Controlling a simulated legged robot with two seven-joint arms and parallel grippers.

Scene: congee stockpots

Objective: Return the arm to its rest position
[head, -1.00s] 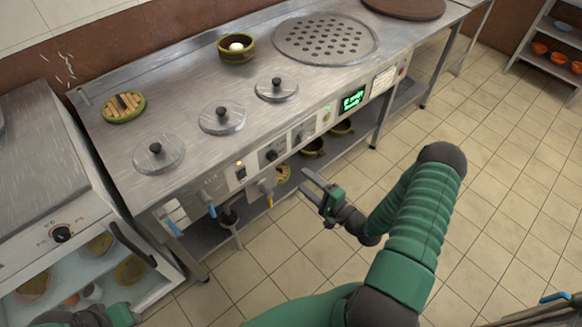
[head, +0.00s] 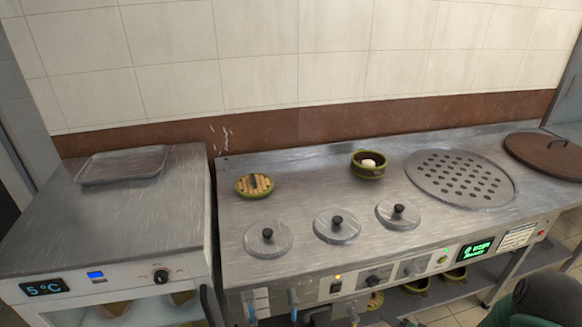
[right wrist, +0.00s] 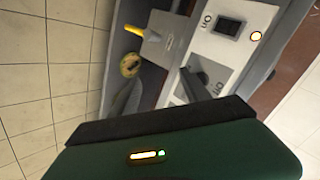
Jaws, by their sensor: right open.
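My right gripper (right wrist: 158,92) shows in the right wrist view with its fingers apart and nothing between them. It points toward the front panel of the steel counter (right wrist: 215,45). In the head view only part of my right arm shows at the lower right corner, and the right gripper is mostly below the lower edge. My left gripper is out of view. On the counter (head: 300,190) stand three round steel lids (head: 337,226), a green bowl with a white egg-like thing (head: 368,165) and a green dish with a slatted top (head: 254,185).
A perforated round plate (head: 460,178) and a brown lid (head: 548,155) lie at the counter's right. A fridge unit (head: 105,225) with a steel tray (head: 122,165) stands at the left. Green bowls (head: 416,286) sit on the lower shelf. Tiled floor (right wrist: 40,75) beside the counter is clear.

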